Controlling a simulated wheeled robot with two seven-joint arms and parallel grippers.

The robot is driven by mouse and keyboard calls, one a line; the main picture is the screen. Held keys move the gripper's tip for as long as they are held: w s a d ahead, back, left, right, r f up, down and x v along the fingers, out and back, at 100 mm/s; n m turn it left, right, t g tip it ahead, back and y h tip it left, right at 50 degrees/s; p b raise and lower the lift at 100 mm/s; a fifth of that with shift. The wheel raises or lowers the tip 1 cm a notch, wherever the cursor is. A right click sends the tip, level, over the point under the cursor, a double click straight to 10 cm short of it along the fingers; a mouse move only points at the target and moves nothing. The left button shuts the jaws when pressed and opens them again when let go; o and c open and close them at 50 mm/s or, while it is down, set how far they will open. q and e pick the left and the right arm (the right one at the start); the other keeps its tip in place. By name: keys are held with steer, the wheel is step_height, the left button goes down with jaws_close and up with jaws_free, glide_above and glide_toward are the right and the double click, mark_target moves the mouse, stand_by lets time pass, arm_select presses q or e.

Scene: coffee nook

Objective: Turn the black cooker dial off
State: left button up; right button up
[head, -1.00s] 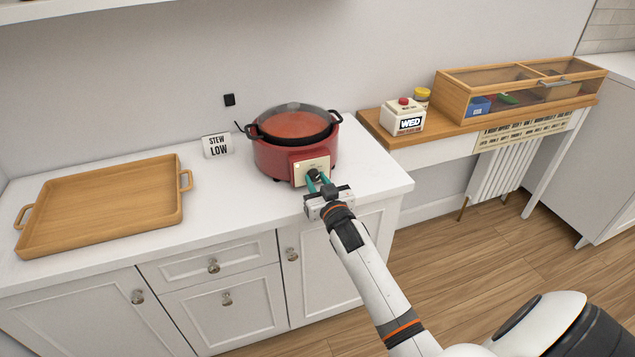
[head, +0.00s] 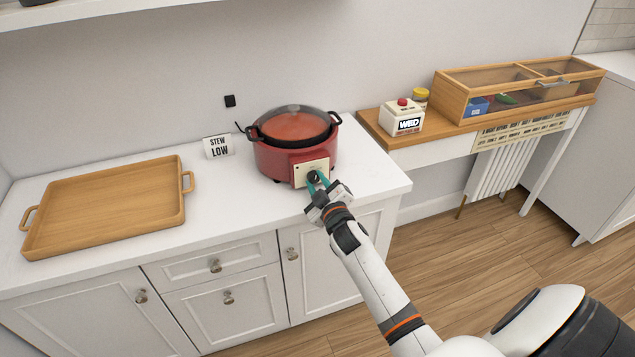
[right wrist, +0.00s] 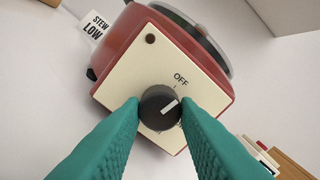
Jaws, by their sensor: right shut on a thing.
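The red cooker (head: 268,160) stands on the white counter with its dark-rimmed pot of reddish stew. Its cream front panel carries the black dial (right wrist: 158,106), which also shows in the head view (head: 314,176). My right gripper (right wrist: 160,108) is shut on the dial, one teal finger on each side. The dial's white pointer mark slants up and right in the wrist view, towards the side of the OFF label (right wrist: 181,80). I cannot tell whether it lines up exactly. A small lamp (right wrist: 150,39) on the panel looks dark. The lower panel markings are partly hidden.
A sign reading STEW LOW (head: 219,147) stands left of the cooker. A wooden tray (head: 105,205) lies on the left counter. A white WED box with a red button (head: 402,117) and a wooden display case (head: 520,92) stand on the right shelf.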

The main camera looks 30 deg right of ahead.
steer(key=shift+n, duration=0.9)
steer(key=o, duration=1)
steer(key=shift+c, duration=0.2)
steer(key=v, duration=1.2)
steer(key=shift+a, duration=0.1)
